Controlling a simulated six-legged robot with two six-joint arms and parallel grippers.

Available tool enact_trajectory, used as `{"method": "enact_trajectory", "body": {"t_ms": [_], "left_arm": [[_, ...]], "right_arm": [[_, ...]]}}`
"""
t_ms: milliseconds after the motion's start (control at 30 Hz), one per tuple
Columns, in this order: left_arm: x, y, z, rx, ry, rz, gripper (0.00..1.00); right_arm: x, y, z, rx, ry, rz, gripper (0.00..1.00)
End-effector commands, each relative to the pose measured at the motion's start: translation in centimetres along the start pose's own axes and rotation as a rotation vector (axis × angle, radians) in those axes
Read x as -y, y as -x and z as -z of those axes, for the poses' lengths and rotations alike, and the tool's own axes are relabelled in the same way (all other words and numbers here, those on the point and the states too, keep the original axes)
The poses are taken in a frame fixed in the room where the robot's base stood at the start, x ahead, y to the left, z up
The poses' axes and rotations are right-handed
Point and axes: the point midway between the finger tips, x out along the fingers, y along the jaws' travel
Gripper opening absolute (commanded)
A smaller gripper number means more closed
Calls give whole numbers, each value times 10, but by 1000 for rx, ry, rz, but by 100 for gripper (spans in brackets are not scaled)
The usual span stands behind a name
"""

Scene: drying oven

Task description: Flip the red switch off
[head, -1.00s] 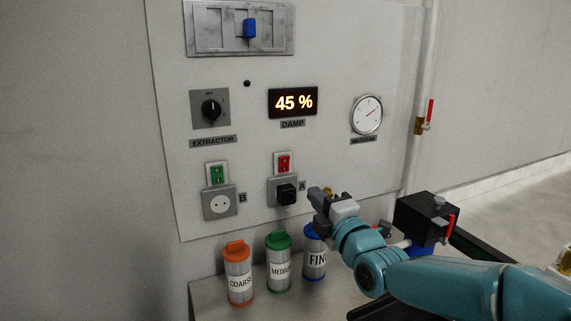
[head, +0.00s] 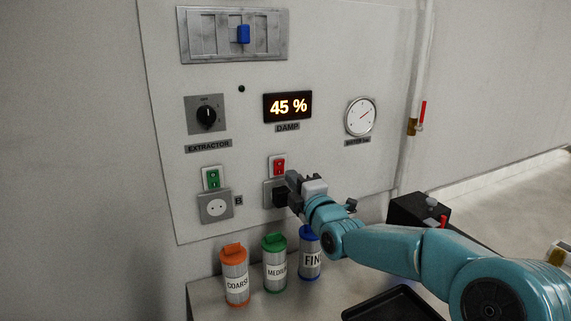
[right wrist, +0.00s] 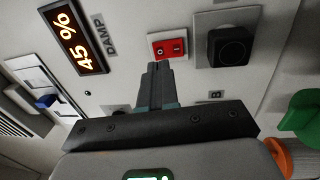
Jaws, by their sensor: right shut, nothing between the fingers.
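The red switch (head: 279,166) is on the wall panel, above the socket with the black plug (head: 281,196). In the right wrist view the red switch (right wrist: 168,45) sits just beyond the fingertips. My right gripper (head: 291,177) is shut and empty, just below and right of the switch in the head view. Its closed fingers (right wrist: 157,68) point at the switch's lower edge in the wrist view. I cannot tell whether they touch it. The A label is hidden in the head view. My left gripper is not in view.
The green switch (head: 212,178) and socket B (head: 214,207) are to the left. The damp display (head: 288,107) reads 45 %. Orange (head: 236,277), green (head: 275,266) and blue (head: 309,262) canisters stand below. A black box (head: 413,211) stands at right.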

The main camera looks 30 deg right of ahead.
Motion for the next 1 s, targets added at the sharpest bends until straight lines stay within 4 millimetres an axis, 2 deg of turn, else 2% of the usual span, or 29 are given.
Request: {"method": "enact_trajectory", "body": {"t_ms": [100, 300, 700, 800, 1000], "left_arm": [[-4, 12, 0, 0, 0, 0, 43], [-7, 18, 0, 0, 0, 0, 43], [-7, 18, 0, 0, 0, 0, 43], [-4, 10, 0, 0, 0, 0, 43], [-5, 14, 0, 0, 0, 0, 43]], "right_arm": [[-3, -24, 1, -1, 0, 1, 0], [-1, -45, 0, -1, -1, 0, 0], [0, -49, 0, 0, 0, 0, 0], [3, -51, 0, 0, 0, -2, 0], [-1, -51, 0, 0, 0, 0, 0]]}}
